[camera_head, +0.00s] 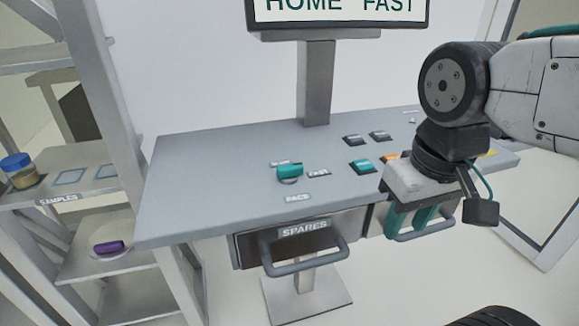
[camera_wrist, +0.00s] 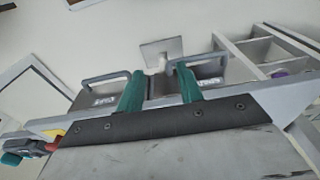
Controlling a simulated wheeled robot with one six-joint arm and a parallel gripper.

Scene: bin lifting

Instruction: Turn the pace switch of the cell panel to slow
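The pace switch (camera_head: 289,171) is a teal knob on a round base near the left-middle of the grey cell panel (camera_head: 205,180). A PACE label (camera_head: 298,197) lies in front of it and a FAST label (camera_head: 318,173) to its right. Another label behind it is partly hidden. The knob's long side lies roughly left to right, towards FAST. My gripper (camera_head: 411,226) is to the right of the switch, by the panel's front edge, pointing down. In the wrist view its teal fingers (camera_wrist: 159,75) are apart with nothing held between them.
A display (camera_head: 340,12) above reads HOME FAST. Several buttons (camera_head: 362,166) sit right of the switch. A SPARES drawer with a handle (camera_head: 305,262) hangs below; another handle (camera_head: 425,233) is near my gripper. A shelf (camera_head: 70,182) with a jar (camera_head: 20,172) stands left.

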